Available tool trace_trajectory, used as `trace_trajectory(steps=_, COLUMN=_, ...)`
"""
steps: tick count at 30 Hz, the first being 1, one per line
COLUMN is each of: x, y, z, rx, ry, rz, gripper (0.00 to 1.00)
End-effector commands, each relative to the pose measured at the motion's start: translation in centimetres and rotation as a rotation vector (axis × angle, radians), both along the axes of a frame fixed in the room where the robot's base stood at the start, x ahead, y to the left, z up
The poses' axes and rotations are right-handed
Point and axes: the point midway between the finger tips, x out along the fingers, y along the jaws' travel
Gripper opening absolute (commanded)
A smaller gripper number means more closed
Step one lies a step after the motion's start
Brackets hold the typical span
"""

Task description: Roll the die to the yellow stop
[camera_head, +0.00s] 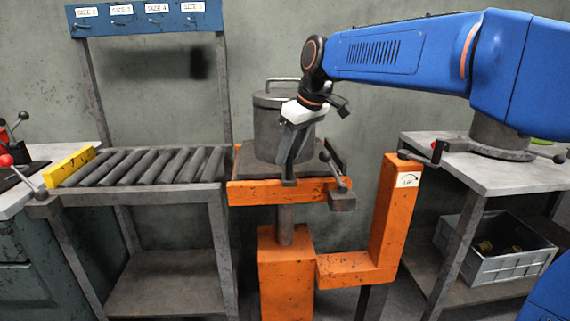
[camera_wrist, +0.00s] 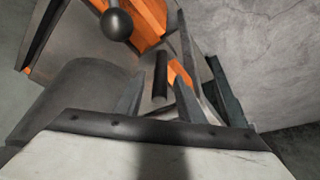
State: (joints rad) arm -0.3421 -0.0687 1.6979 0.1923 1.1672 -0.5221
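The die (camera_head: 283,130) is a grey cylinder with a bar handle on top. It stands upright on the plate of the orange lift table (camera_head: 262,193). The yellow stop (camera_head: 69,167) is a bar across the far left end of the roller table. My gripper (camera_head: 289,182) points down in front of the die, at the lift table's front edge. In the wrist view my gripper (camera_wrist: 158,98) has its fingers apart, with a dark upright rod (camera_wrist: 160,75) between them and gaps showing on both sides. The die's grey side (camera_wrist: 60,105) is left of the fingers there.
Grey rollers (camera_head: 150,167) run from the yellow stop to the lift table. A ball-ended lever (camera_head: 334,170) is right of my gripper. An orange post (camera_head: 392,210) with a labelled lever stands further right, before a bench with a grey crate (camera_head: 490,260) below.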

Motion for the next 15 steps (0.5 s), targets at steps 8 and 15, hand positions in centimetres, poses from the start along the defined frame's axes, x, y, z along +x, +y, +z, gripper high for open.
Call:
trace_trajectory(steps=8, x=0.8, y=1.0, z=-3.1, rx=0.000, ry=0.000, rz=0.001, gripper=0.36)
trace_trajectory(steps=15, x=1.0, y=1.2, z=-3.8, rx=0.001, ry=-0.001, rz=0.000, gripper=0.36)
